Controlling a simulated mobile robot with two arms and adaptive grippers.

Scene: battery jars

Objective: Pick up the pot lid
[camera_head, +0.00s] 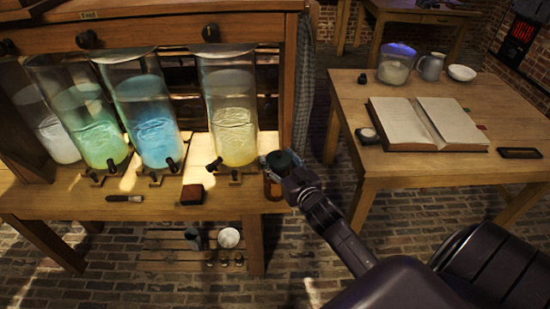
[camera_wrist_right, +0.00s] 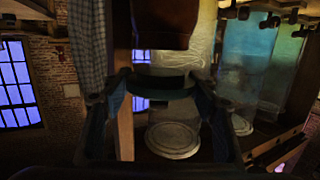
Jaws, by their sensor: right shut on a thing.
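The pot lid is a dark green disc (camera_wrist_right: 165,90) held between the two fingers of my right gripper (camera_wrist_right: 160,95). In the head view the lid (camera_head: 282,160) shows at the tip of my right gripper (camera_head: 280,168), by the table's right end. The brown pot (camera_wrist_right: 158,22) shows at the top of the wrist view, which looks upside down, with a visible gap between it and the lid. In the head view the pot (camera_head: 272,189) stands at the table corner, partly hidden by the gripper. My left gripper is in neither view.
Tall glass jars with green (camera_head: 97,130), blue (camera_head: 153,120) and yellow (camera_head: 233,125) liquid stand left of the gripper. A small dark red block (camera_head: 193,194) lies in front of them. A second table (camera_head: 340,95) with an open book (camera_head: 425,125) is at the right.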

